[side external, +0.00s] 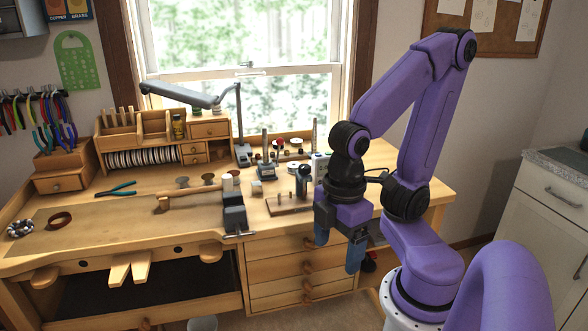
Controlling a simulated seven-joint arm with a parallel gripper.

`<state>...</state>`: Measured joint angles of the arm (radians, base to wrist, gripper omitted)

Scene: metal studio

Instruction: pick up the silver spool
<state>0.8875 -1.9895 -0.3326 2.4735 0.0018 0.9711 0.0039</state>
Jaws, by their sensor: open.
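My gripper (337,257) hangs in front of the bench's right part, its two blue fingers apart and pointing down. Nothing shows between the fingers. Small spool-like pieces stand at the back right of the bench: one with a red top (279,143) and one with a pale top (296,142). The pale one may be the silver spool, but it is too small to tell. The gripper is well apart from them, nearer the camera and to the right. Tools partly hide that area.
The wooden bench (110,215) carries a hammer (190,199), a small vise (235,215), blue-handled pliers (117,190) and a wooden block with upright tools (290,203). A lamp (180,95) reaches over the back.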

